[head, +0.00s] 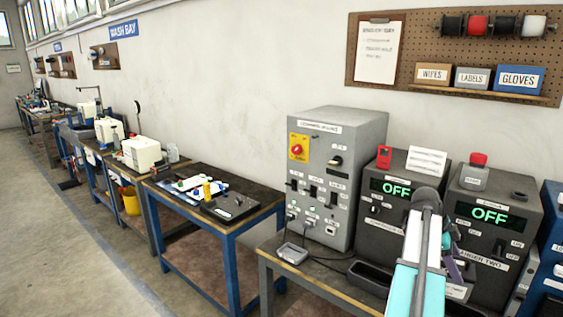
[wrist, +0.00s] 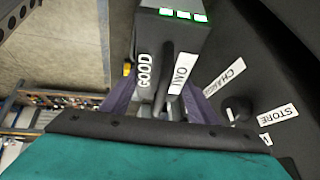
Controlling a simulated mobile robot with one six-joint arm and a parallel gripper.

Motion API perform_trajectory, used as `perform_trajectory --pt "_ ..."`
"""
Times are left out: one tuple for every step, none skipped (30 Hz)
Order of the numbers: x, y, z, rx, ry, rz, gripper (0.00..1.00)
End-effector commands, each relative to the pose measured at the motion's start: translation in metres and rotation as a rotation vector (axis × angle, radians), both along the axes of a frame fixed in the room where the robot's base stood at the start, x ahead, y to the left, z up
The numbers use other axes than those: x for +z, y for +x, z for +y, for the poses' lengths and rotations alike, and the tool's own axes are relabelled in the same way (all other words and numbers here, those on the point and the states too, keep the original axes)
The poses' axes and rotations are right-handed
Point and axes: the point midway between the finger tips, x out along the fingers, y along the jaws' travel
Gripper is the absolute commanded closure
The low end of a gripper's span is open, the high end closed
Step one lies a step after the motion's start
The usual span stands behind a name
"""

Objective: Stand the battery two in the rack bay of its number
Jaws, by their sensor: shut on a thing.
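Battery two is a dark grey block (wrist: 150,45) in the wrist view, with white GOOD and TWO labels and green lit segments at its end. My gripper (wrist: 163,103) is shut on it, its purple fingers on either side of the black handle. I cannot identify the numbered rack bays in either view.
Two dark charger units (head: 395,213) (head: 483,219) with green OFF displays stand on the right bench. A grey switch cabinet (head: 335,170) stands left of them. A blue unit (head: 551,252) is at the right edge. In the wrist view a dark panel (wrist: 250,75) with CHARGE and STORE labels is close to the battery.

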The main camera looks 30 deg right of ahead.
Motion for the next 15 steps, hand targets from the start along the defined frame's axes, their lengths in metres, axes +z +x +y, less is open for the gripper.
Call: perform_trajectory --pt "0.004 0.012 0.004 0.018 -0.006 0.001 1.0" --pt "0.005 0.017 0.006 0.027 -0.006 0.001 1.0" --pt "0.006 0.026 0.01 0.04 -0.006 0.001 1.0" --pt "0.006 0.032 0.013 0.049 -0.005 0.001 1.0" --pt "0.007 0.037 0.016 0.059 -0.006 0.001 1.0" --pt "0.008 0.045 0.02 0.072 -0.006 0.001 1.0" --pt "0.008 0.051 0.023 0.081 -0.005 0.001 1.0" --pt "0.009 0.056 0.026 0.09 -0.005 0.001 1.0" --pt "0.009 0.064 0.031 0.103 -0.005 0.001 1.0" --pt "0.01 0.069 0.035 0.112 -0.006 0.001 1.0" --pt "0.01 0.075 0.038 0.121 -0.005 0.001 1.0" --pt "0.011 0.082 0.043 0.134 -0.006 0.001 1.0" --pt "0.011 0.088 0.046 0.143 -0.006 0.001 1.0" --pt "0.012 0.093 0.05 0.153 -0.006 0.0 1.0" --pt "0.012 0.1 0.055 0.164 -0.006 0.001 1.0"
